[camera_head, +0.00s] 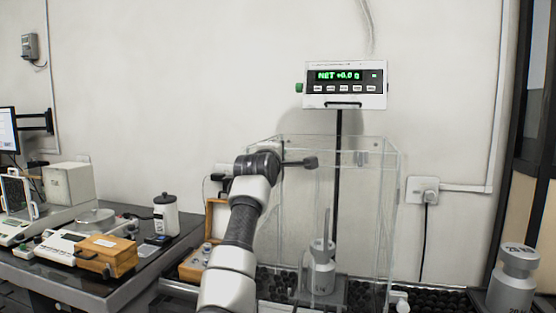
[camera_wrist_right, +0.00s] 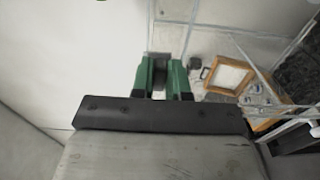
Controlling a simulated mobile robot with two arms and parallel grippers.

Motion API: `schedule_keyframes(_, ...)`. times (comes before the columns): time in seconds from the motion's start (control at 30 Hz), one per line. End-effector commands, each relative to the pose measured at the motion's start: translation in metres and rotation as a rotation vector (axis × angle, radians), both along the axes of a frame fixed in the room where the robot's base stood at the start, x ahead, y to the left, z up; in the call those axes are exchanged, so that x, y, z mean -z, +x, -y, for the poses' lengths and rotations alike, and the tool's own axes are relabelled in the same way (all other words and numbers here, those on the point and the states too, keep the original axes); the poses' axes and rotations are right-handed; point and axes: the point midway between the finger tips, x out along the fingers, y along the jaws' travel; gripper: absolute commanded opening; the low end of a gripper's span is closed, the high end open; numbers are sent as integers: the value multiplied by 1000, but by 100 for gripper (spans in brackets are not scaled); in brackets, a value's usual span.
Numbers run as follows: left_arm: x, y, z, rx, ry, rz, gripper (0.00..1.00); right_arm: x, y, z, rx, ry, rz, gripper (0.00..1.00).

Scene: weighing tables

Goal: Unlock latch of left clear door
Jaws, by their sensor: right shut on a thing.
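A clear-walled enclosure (camera_head: 385,215) stands on the right-hand table, and its left clear door (camera_head: 268,225) is the side nearest my arm. In the right wrist view, my right gripper (camera_wrist_right: 160,88) has green fingers shut on a small dark latch part (camera_wrist_right: 159,70). In the head view, my right wrist covers the fingers and what they hold. A dark bar with a block at its end (camera_head: 310,162) sticks out to the right of my wrist, in front of the enclosure. I cannot tell the latch's position. My left gripper is not in view.
A metal weight (camera_head: 321,272) stands inside the enclosure, and a larger one (camera_head: 513,280) stands at the right. The display (camera_head: 345,97) on its dark post reads zero. An open wooden box (camera_wrist_right: 229,76) lies beside the enclosure. A table with instruments is at the left.

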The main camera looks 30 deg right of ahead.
Motion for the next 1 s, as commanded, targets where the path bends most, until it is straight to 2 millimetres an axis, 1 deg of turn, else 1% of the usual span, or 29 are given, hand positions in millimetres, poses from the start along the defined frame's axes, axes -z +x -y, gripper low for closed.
schedule_keyframes(0.3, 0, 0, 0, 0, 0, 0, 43, 2, 0, 0, 0, 7, 1, 0)
schedule_keyframes(0.33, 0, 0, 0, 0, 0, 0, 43, 2, 0, 0, 0, 7, 1, 16)
schedule_keyframes(0.4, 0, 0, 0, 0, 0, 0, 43, 2, 0, 0, 0, 6, 0, 27)
schedule_keyframes(0.5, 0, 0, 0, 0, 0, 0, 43, 1, 0, 0, 0, 5, 1, 40)
schedule_keyframes(0.8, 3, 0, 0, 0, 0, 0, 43, 2, -1, -2, -1, 3, 2, 40)
schedule_keyframes(0.87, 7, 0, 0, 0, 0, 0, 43, 3, -3, -5, -1, 3, 3, 40)
schedule_keyframes(1.0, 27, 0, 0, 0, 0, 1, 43, 7, -17, -21, -2, 5, 6, 40)
